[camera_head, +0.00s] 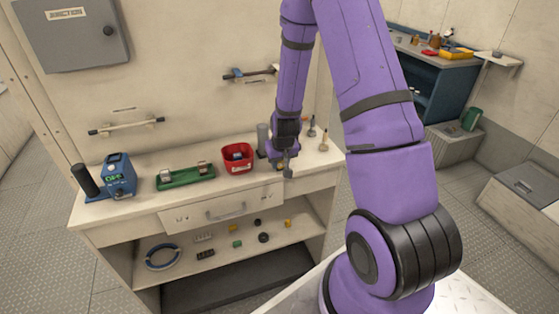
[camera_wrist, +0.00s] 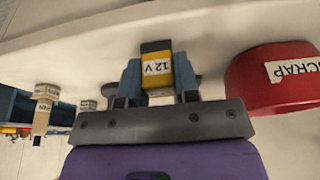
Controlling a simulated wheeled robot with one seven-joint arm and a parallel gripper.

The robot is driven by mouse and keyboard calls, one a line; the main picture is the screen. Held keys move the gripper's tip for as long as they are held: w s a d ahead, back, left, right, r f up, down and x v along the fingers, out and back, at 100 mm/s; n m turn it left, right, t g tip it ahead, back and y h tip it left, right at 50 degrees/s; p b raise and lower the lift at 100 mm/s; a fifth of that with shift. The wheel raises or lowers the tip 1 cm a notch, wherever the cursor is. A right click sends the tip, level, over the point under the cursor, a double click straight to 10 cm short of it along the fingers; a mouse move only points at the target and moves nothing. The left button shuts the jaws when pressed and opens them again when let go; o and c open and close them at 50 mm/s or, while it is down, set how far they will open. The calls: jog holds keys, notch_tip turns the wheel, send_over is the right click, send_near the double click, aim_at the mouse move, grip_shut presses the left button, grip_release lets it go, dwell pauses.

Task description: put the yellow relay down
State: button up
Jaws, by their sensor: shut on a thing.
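The yellow relay (camera_wrist: 157,70) is black and yellow with a white "12 V" label and sits between my gripper's two blue fingers in the wrist view. My gripper (camera_head: 283,166) is shut on it, over the right part of the bench top (camera_head: 136,205), to the right of the red SCRAP bin (camera_head: 238,158). In the head view the relay cannot be made out at the gripper. Whether it touches the bench top is not clear. The red bin (camera_wrist: 277,82) is at the right in the wrist view.
A green tray (camera_head: 186,177) and a blue device (camera_head: 118,177) stand left of the bin. A grey cylinder (camera_head: 262,139) is close behind my gripper. Small posts (camera_head: 323,141) stand to its right. A lower shelf (camera_head: 210,258) holds several small parts.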

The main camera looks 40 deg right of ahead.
jog(key=o, duration=0.9)
jog(key=a+v, duration=0.3)
jog(key=v, duration=2)
jog(key=s+a+r+n, duration=0.1)
jog(key=s+a+r, duration=0.1)
jog(key=s+r, duration=0.3)
jog(key=s+a+r+n+t, duration=0.1)
jog(key=s+a+r, duration=0.2)
jog(key=s+r, duration=0.2)
jog(key=s+a+r+n+t+y, duration=0.1)
jog(key=s+a+r, duration=0.2)
jog(key=s+r, duration=0.3)
jog(key=s, duration=0.4)
jog(key=shift+s+a+r, duration=0.1)
